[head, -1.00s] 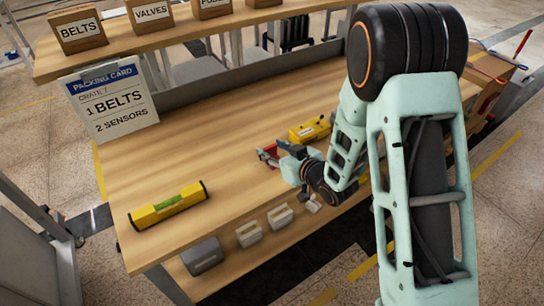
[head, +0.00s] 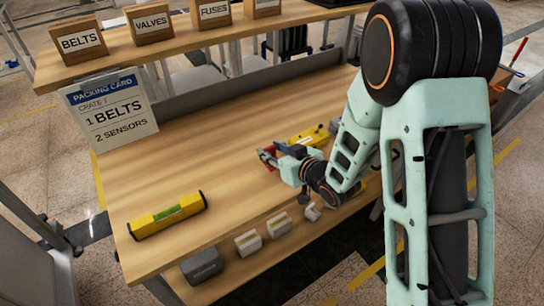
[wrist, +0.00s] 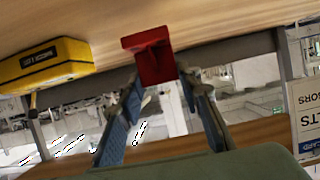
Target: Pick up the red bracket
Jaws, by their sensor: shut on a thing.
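The red bracket (wrist: 152,56) is held between the fingertips of my gripper (wrist: 158,84) in the wrist view. It has a flat plate and a block-like part. In the head view a small piece of the red bracket (head: 267,158) shows at the tips of my gripper (head: 273,155), over the right part of the wooden bench. My gripper and wrist hide part of it. I cannot tell whether it is clear of the bench top.
A yellow case-like tool (head: 312,135) lies just beyond my gripper, and a yellow spirit level (head: 167,214) lies front left. The packing card (head: 108,110) stands at the bench's left. Labelled boxes (head: 82,42) line the back shelf. The bench's middle (head: 200,150) is clear.

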